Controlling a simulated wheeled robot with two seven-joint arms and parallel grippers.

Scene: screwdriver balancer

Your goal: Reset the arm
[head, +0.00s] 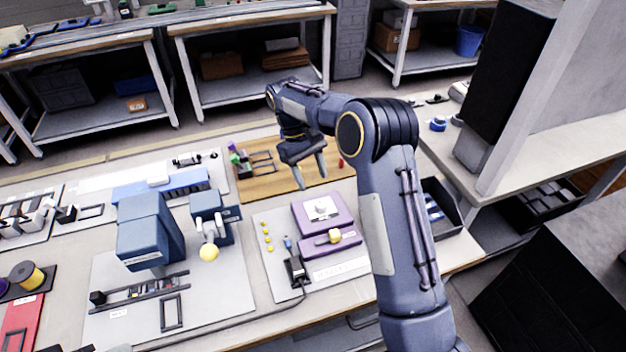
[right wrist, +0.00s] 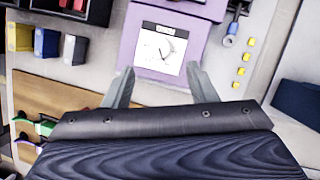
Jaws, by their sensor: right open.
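My right arm (head: 393,215) reaches in from the lower right of the head view and bends to the left over the workbench. My right gripper (head: 311,178) points down above the front edge of the wooden board, behind the purple device. It is open, with nothing between its fingers. In the right wrist view the gripper (right wrist: 158,88) shows two spread fingertips, with the purple device (right wrist: 139,30) and its white dial beyond them. In the head view the purple device (head: 340,243) sits on a light mat. My left gripper is not in view.
A wooden board (head: 262,185) with small parts lies behind the purple device. A blue machine (head: 146,232) stands to its left on a grey mat. A dark bin (head: 440,205) lies right of my arm. A dark monitor (head: 505,70) stands on the right-hand bench.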

